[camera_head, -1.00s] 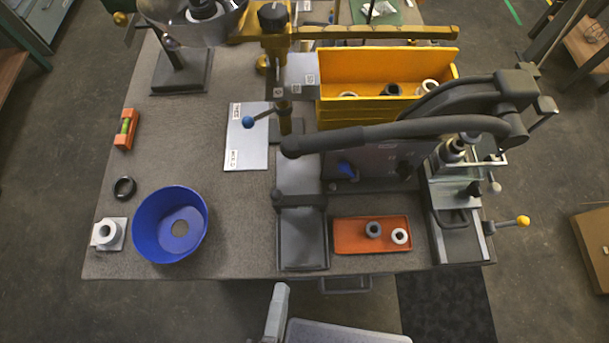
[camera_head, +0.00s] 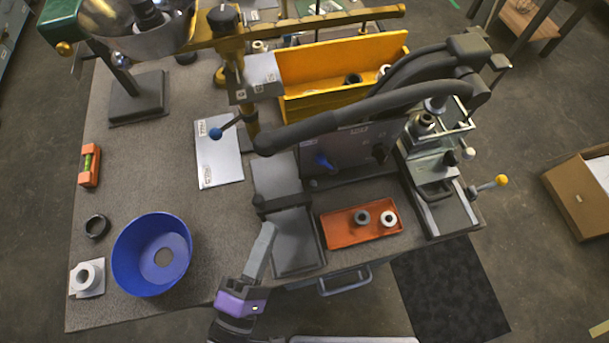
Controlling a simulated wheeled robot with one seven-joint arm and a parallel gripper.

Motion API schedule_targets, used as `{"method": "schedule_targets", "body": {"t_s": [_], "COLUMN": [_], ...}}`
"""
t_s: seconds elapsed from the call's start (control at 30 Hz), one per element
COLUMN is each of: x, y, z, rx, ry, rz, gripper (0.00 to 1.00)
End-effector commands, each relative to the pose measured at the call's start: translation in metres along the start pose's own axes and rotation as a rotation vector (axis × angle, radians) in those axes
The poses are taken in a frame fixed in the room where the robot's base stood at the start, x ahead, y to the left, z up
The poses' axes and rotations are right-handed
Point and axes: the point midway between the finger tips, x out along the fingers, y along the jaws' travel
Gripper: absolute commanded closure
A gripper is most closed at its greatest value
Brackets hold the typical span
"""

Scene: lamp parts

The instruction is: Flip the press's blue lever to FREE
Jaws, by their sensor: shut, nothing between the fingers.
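A lever with a blue ball end (camera_head: 216,133) sticks out left from a brass post (camera_head: 237,75). Its ball is over a white card (camera_head: 220,165), close to the card's upper label; the lower label is farther off. The label words are too small to read. A second blue lever-like knob (camera_head: 323,161) sits on a dark panel (camera_head: 350,152) under a long dark handle; I cannot tell which one is the press's. My gripper (camera_head: 268,230) is shut and empty at the table's front edge, in front of and below both, touching neither. Its wrist has a purple band.
A blue bowl (camera_head: 125,265) stands front left. An orange tray (camera_head: 340,236) with two rings lies front right. The long dark handle (camera_head: 360,112) and a brass beam (camera_head: 330,22) overhang the middle. A yellow bin (camera_head: 300,108) stands behind.

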Motion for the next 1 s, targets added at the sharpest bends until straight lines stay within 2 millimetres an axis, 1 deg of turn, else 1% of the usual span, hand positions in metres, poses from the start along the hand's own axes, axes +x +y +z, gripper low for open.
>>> {"method": "schedule_targets", "body": {"t_s": [0.17, 0.27, 0.37, 0.77, 0.8, 0.9, 1.0], "x": [0.001, 0.009, 0.022, 0.099, 0.105, 0.114, 0.121], "y": [0.0, 0.001, 0.002, 0.003, 0.003, 0.003, 0.002], "z": [0.0, 0.001, 0.001, 0.001, 0.003, 0.015, 0.022], "rx": [0.0, -0.001, -0.001, -0.001, -0.002, -0.003, -0.002], "ry": [0.0, -0.001, -0.002, -0.001, -0.001, 0.0, 0.001], "rz": [-0.001, -0.001, -0.001, -0.001, -0.001, -0.001, -0.001], "gripper": [1.0, 1.0, 1.0, 1.0, 1.0, 1.0, 1.0]}}
